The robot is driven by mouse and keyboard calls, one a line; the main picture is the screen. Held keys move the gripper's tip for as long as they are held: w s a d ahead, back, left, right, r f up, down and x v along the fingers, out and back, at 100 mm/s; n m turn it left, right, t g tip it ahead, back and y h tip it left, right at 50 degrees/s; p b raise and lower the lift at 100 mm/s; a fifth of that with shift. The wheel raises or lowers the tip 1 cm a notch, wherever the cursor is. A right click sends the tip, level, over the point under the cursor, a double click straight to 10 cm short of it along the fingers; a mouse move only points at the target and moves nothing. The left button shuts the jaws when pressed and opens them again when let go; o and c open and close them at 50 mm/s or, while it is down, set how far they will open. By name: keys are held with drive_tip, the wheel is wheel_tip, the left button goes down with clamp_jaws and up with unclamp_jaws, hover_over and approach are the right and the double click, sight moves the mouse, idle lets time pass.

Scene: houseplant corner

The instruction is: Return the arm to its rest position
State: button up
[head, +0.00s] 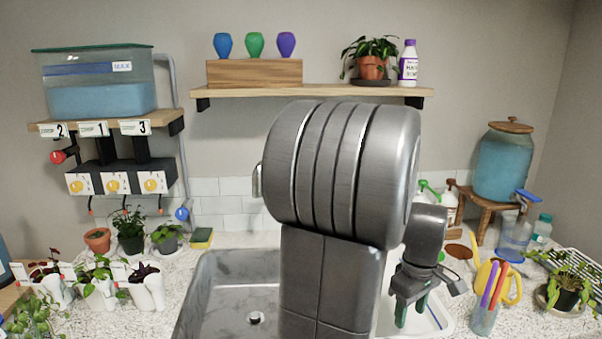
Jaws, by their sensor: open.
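My gripper (411,310) hangs at the right of my own arm, with its green-padded fingers pointing down. The fingers are apart and nothing shows between them. It is over or in front of a white tray (442,327) at the right side of the sink. My large grey arm links fill the middle of the view and hide part of the sink, the counter behind it and the wall.
The sink (215,290) lies left of my arm. A yellow watering can (512,284) and a cup of markers (484,318) stand close right of the gripper. White pots (148,291) stand at left. A shelf (330,92) with small vases runs above.

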sight(406, 338)
wheel_tip(406, 338, down, 9)
drive_tip(key=shift+d+r, duration=0.1)
drive_tip(key=shift+m, duration=0.3)
drive_tip(key=m, duration=0.3)
drive_tip(key=shift+m, duration=0.4)
drive_tip(key=m, duration=0.4)
drive_tip(key=shift+m, duration=0.3)
drive_tip(key=m, duration=0.4)
drive_tip(key=shift+w+m, duration=0.1)
drive_tip(key=shift+m, duration=0.3)
drive_tip(key=m, duration=0.4)
drive_tip(key=shift+g, duration=0.3)
